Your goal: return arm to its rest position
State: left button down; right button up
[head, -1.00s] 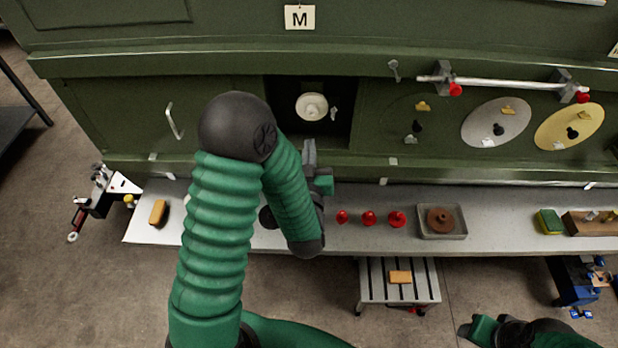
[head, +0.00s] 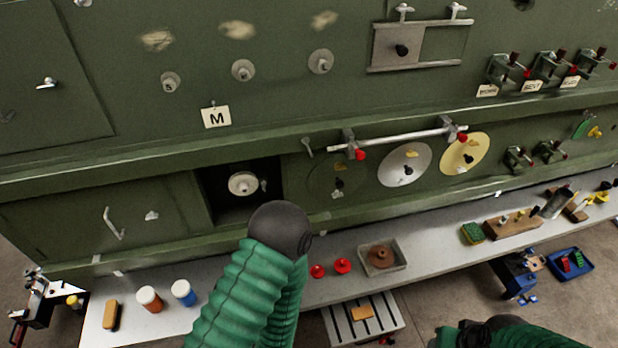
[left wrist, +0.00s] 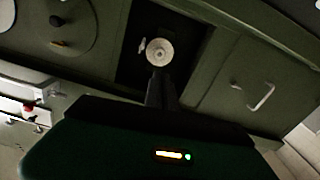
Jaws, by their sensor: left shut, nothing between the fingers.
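My left arm (head: 245,290), green and ribbed with a dark joint, rises from the bottom middle of the head view. Its gripper is hidden behind the arm there. In the left wrist view my left gripper (left wrist: 161,80) shows as dark fingers, shut and empty, pointing toward the recess in the green panel. A pale round knob (left wrist: 159,52) sits in that recess, just past the fingertips in the picture; I cannot tell the gap. The knob also shows in the head view (head: 243,183). Part of my right arm (head: 520,337) shows at the bottom right; its gripper is not visible.
A grey shelf (head: 330,290) runs below the panel. A silver rail (head: 395,139) and panel handle (head: 112,224) stick out.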

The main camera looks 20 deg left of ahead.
pick_arm(q)
jog(key=w+d+f+m+g+h+b, duration=0.1)
jog(key=w+d+f+g+h+b, duration=0.2)
jog(key=f+b, duration=0.4)
jog(key=w+d+f+m+g+h+b, duration=0.15)
jog(key=f+h+b, duration=0.3)
jog(key=f, duration=0.55)
jog(key=s+d+f+m+g+h+b, duration=0.2)
jog(key=s+m+g+b, duration=0.3)
jog(key=s, duration=0.8)
jog(key=f+g+b, duration=0.1)
jog(key=g+b, duration=0.2)
jog(key=shift+b, duration=0.3)
jog(key=shift+d, duration=0.1)
